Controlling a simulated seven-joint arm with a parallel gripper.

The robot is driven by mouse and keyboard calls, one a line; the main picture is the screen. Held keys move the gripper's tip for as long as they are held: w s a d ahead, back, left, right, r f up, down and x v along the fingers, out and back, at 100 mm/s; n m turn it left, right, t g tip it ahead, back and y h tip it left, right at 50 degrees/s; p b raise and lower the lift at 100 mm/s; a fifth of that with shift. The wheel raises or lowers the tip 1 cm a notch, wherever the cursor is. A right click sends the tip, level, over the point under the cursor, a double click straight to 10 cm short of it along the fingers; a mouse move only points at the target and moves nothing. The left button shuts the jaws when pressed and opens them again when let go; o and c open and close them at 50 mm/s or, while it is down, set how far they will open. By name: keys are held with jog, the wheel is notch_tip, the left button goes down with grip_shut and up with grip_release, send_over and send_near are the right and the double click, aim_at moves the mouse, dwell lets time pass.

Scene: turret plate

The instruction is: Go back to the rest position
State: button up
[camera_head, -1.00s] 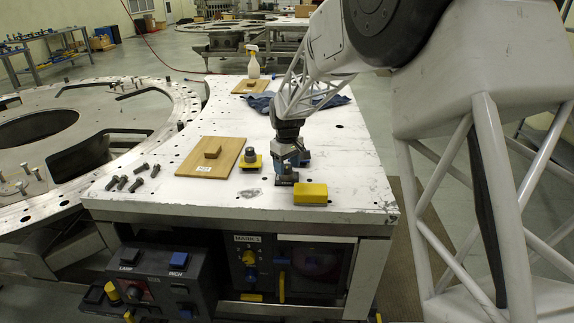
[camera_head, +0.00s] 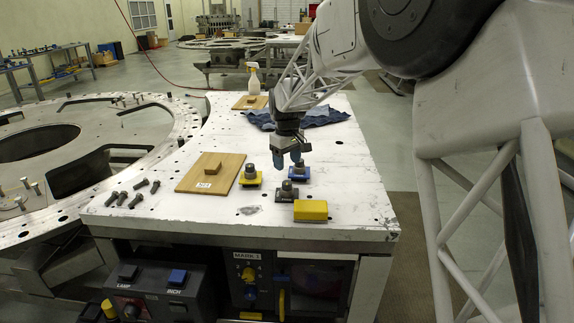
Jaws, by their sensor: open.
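My gripper (camera_head: 287,160) hangs over the white table (camera_head: 345,205), fingers pointing down, with its blue fingertips apart and nothing seen between them. Just below and in front of it, a small dark knobbed piece on a dark base (camera_head: 286,192) stands on the table. A similar knobbed piece on a blue base (camera_head: 299,171) stands right behind and to the right. A third one on a yellow base (camera_head: 250,176) stands to the left. The gap between the fingertips and the pieces is hard to judge.
A yellow block (camera_head: 311,210) lies near the front edge. A blue cloth (camera_head: 322,117) and a spray bottle (camera_head: 254,82) are behind. The table's right side is fairly clear.

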dwell(0.3)
jog(key=s+d+r+m, duration=0.1)
jog(key=s+d+r, duration=0.2)
jog(key=s+d, duration=0.3)
jog(key=s+d+r+m+t, duration=0.1)
jog(key=s+d+r+m, duration=0.2)
jog(key=s, duration=0.5)
jog(key=s+d+r, duration=0.3)
jog(key=s+d, duration=0.3)
jog(key=s, duration=0.1)
jog(key=s+d+f+m, duration=0.1)
jog(key=s+d, duration=0.2)
jog(key=s, duration=0.6)
jog(key=s+d+f+m+t, duration=0.1)
jog(key=s+d+m, duration=0.1)
jog(key=s, duration=0.7)
jog(key=s+d+f+m, duration=0.2)
jog(key=s+d, duration=0.2)
jog(key=s, duration=0.5)
jog(key=shift+t, duration=0.3)
